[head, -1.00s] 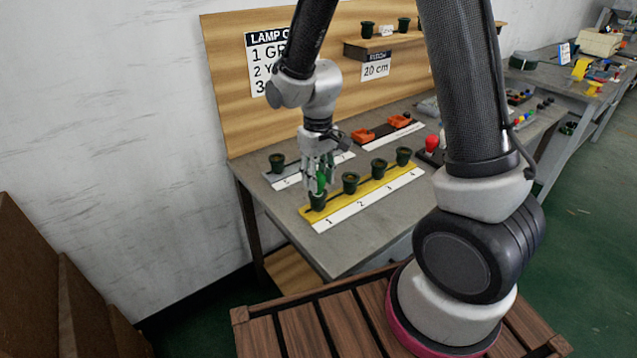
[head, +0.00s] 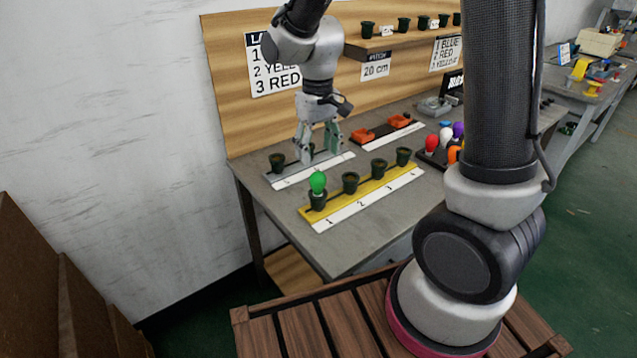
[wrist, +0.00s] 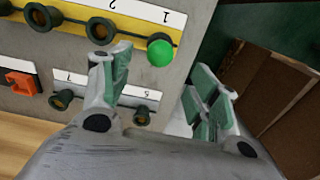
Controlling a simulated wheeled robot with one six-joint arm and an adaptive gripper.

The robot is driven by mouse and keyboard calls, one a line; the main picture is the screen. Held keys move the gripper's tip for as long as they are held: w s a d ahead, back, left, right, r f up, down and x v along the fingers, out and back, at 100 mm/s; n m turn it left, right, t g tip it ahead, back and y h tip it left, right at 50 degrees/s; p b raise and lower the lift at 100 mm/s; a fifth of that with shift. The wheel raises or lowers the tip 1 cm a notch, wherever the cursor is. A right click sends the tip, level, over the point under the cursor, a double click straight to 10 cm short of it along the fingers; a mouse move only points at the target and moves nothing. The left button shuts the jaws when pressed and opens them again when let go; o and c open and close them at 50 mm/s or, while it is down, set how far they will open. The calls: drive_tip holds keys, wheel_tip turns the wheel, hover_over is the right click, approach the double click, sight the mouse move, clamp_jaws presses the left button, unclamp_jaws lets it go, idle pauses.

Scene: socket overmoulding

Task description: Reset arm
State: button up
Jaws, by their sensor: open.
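My gripper (head: 319,152) is open and empty, raised above the workbench in the head view. In the wrist view my gripper (wrist: 160,98) shows its two green-padded fingers spread wide with nothing between them. A green bulb (head: 318,182) stands upright in the dark socket at position 1 of the yellow strip (head: 385,182). The bulb also shows in the wrist view (wrist: 160,52), beyond the fingers and apart from them. The other sockets on the yellow strip, such as the one at position 2 (head: 350,182), are empty.
A grey strip (head: 283,179) with dark sockets lies behind the yellow one, partly hidden by my gripper. Orange parts (head: 362,135) sit on another strip. Coloured bulbs, one red (head: 432,144), stand at the right. A shelf (head: 385,43) with dark sockets hangs on the backboard.

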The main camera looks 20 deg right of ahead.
drive_tip(key=s+d+r+m+t, duration=0.1)
drive_tip(key=s+d+r+t, duration=0.1)
drive_tip(key=s+d+r, duration=0.5)
drive_tip(key=s+d+r+m+t, duration=0.2)
drive_tip(key=s+d+r, duration=0.6)
drive_tip(key=s, duration=0.4)
drive_tip(key=shift+r, duration=0.1)
